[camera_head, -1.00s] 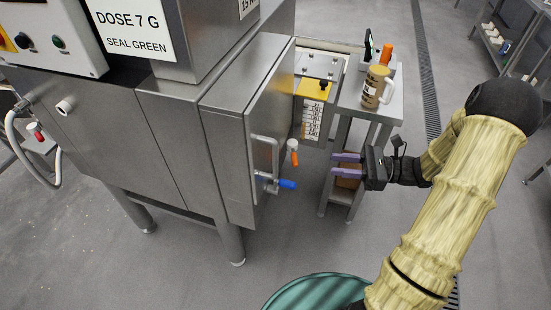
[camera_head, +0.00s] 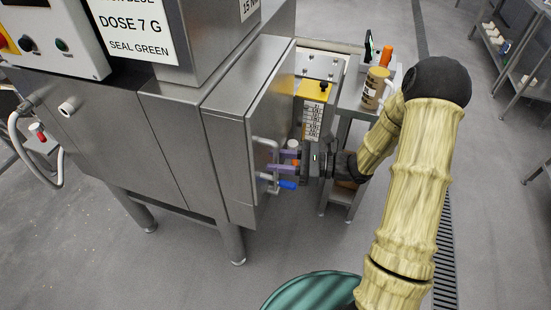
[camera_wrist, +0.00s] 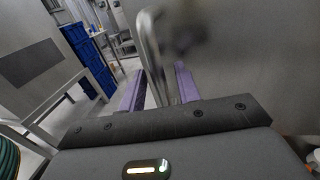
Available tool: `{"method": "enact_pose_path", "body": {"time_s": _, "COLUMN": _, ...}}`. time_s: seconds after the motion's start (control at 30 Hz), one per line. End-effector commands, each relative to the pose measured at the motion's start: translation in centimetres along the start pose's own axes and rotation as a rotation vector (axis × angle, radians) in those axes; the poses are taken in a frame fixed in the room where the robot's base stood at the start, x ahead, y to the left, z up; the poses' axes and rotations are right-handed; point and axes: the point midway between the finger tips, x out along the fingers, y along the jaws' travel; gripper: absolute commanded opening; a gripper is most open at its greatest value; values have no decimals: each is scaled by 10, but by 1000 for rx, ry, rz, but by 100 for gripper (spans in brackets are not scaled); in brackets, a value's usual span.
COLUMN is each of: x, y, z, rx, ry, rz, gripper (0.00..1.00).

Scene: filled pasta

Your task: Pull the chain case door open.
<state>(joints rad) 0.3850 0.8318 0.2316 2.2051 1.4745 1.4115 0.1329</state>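The chain case door (camera_head: 279,105) is a grey steel panel on the right side of the machine. It looks closed. Its upright steel bar handle (camera_head: 274,178) is bent at both ends. My gripper (camera_head: 283,160) is level with the handle, its purple fingers pointing left at it. In the wrist view, the handle bar (camera_wrist: 153,58) runs between my two fingers (camera_wrist: 160,86), which stand apart. I cannot tell whether either finger touches the bar. The lower end of the handle is hidden there behind my gripper body.
A small steel stand (camera_head: 350,104) with a tan mug (camera_head: 375,88) is just right of the machine.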

Motion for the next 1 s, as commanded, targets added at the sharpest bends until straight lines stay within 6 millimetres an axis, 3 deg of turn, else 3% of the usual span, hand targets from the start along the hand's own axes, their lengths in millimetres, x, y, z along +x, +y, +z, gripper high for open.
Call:
{"method": "enact_pose_path", "body": {"time_s": 0.37, "x": 10, "y": 0, "z": 0, "rx": 0, "ry": 0, "rz": 0, "gripper": 33}}
{"method": "enact_pose_path", "body": {"time_s": 0.57, "x": 9, "y": 0, "z": 0, "rx": 0, "ry": 0, "rz": -1, "gripper": 0}}
{"method": "enact_pose_path", "body": {"time_s": 1.0, "x": 8, "y": 1, "z": 1, "rx": 0, "ry": -3, "rz": 24, "gripper": 0}}
